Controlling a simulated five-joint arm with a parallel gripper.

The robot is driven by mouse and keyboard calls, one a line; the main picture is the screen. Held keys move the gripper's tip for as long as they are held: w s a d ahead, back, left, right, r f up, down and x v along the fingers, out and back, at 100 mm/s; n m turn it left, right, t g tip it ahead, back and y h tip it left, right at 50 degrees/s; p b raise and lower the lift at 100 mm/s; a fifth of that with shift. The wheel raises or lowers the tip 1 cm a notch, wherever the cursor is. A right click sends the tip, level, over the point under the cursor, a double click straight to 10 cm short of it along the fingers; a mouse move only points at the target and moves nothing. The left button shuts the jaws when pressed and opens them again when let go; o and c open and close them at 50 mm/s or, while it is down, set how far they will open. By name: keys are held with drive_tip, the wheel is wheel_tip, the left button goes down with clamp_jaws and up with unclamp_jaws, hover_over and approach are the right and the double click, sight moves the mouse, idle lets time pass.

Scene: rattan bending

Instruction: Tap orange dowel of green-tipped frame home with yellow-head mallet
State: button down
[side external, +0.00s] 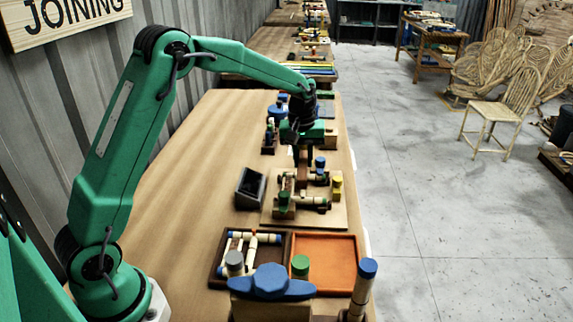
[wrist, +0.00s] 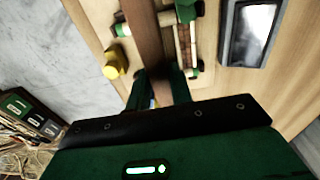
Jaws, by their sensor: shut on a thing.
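My gripper (side external: 301,160) is over the far part of the pale work board (side external: 337,217). In the wrist view its dark fingers (wrist: 161,82) are shut on a brown wooden bar (wrist: 143,30), which runs away from them over the board. I cannot tell whether this bar is the mallet's handle; no yellow mallet head is clear. The green-tipped frame (wrist: 166,19) lies beside the bar, partly hidden by it. A reddish-brown stretch (wrist: 183,40) lies along the frame. I cannot pick out the orange dowel.
A yellow-topped peg (side external: 336,181) stands at the board's right edge. A dark open box (side external: 250,187) is left of the board. Nearer are a dark tray of dowels (side external: 219,268), an orange tray (side external: 340,253) and a blue knob (side external: 271,281). The table's left side is clear.

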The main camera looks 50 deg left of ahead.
wheel_tip(320, 180, down, 3)
drive_tip(key=shift+f, duration=0.2)
drive_tip(key=shift+r, duration=0.1)
idle(0.4)
drive_tip(key=shift+r, duration=1.8)
drive_tip(key=shift+f, duration=0.2)
drive_tip(key=shift+f, duration=0.2)
drive_tip(key=shift+f, duration=2.2)
